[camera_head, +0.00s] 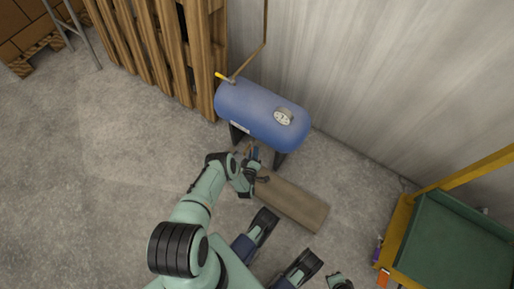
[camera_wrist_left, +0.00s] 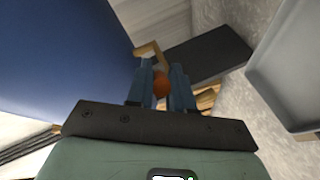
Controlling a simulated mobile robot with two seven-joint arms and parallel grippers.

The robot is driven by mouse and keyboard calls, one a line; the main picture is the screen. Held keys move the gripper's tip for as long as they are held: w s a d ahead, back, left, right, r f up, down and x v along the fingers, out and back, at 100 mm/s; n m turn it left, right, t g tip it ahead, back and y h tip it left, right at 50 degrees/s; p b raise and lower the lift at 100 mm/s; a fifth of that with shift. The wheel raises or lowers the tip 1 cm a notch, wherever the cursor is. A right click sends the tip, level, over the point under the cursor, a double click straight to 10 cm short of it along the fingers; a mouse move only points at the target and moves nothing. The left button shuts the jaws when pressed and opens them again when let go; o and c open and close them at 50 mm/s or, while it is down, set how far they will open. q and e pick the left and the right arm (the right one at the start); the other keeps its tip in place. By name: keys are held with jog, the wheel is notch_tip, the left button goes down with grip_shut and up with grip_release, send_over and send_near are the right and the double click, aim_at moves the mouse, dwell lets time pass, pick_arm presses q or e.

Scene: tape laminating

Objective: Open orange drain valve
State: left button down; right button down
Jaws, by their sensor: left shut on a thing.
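The blue tank (camera_head: 262,112) stands on dark legs by the wall, with a round gauge on its side. My left gripper (camera_head: 255,153) is under the tank's near side. In the left wrist view, the orange drain valve (camera_wrist_left: 161,84) shows between the two blue fingers of my left gripper (camera_wrist_left: 163,82), which are shut on it. The fingers hide part of the valve. The tank's blue underside (camera_wrist_left: 60,55) fills the upper left of that view. A teal and black part of mine at the bottom edge of the head view looks like my right gripper (camera_head: 339,282); its fingers are not clear.
A brown board (camera_head: 293,203) lies on the floor in front of the tank. Wooden pallets (camera_head: 150,50) lean behind it at the left. A green cart with a yellow frame (camera_head: 455,240) stands at the right. The floor at left is clear.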

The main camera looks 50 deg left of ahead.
pick_arm(q)
jog(key=shift+s+a+m+t+h, duration=0.25)
jog(key=shift+s+m+t+h, duration=0.15)
jog(key=shift+m+h, duration=0.2)
pick_arm(e)
jog(key=shift+w+r, duration=0.15)
jog(key=shift+w, duration=0.05)
pick_arm(q)
jog(key=c, duration=1.1)
grip_release()
jog(key=p+v, duration=0.4)
jog(key=v, duration=0.9)
jog(key=shift+s, duration=0.15)
pick_arm(e)
notch_tip(320, 180, up, 6)
jog(key=s+a, duration=0.1)
jog(key=a, duration=0.1)
jog(key=shift+s+a+n+y, duration=0.15)
jog(key=shift+a+n+y, duration=0.15)
jog(key=shift+a, duration=0.1)
